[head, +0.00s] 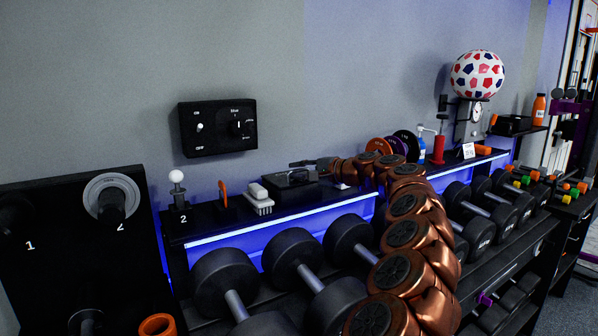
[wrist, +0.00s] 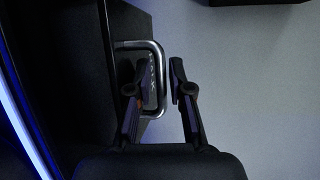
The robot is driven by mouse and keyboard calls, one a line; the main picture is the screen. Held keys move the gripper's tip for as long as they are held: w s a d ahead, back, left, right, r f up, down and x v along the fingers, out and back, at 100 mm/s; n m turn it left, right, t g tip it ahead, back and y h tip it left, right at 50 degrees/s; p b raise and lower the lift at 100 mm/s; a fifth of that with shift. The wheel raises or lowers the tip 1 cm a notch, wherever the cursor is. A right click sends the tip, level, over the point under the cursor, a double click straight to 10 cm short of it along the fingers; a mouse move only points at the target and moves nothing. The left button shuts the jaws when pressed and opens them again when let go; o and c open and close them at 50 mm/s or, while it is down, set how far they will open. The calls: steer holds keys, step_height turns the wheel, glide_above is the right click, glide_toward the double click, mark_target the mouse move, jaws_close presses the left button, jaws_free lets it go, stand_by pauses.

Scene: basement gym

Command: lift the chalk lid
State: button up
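The chalk box is a black box (head: 286,190) on the shelf ledge in the head view, with its dark lid on top. In the wrist view the lid (wrist: 122,40) carries a shiny metal U-shaped handle (wrist: 158,52) and pale lettering that is partly hidden. My gripper (wrist: 158,72) is open, with one finger on each side of the handle's long bar. A gap shows between the bar and the right finger; whether the left finger touches it I cannot tell. In the head view my gripper (head: 304,164) is just above the box, small and dark.
A white-bristled brush (head: 259,197) and a white-knobbed lever (head: 178,190) stand left of the box. Weight plates (head: 396,146) stand to its right. Several dumbbells (head: 296,252) fill the rack below, and a black switch panel (head: 217,128) is on the wall.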

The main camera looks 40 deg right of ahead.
steer(key=shift+c, duration=0.3)
jaws_close()
steer(key=shift+r+p, duration=0.15)
steer(key=shift+p, duration=0.15)
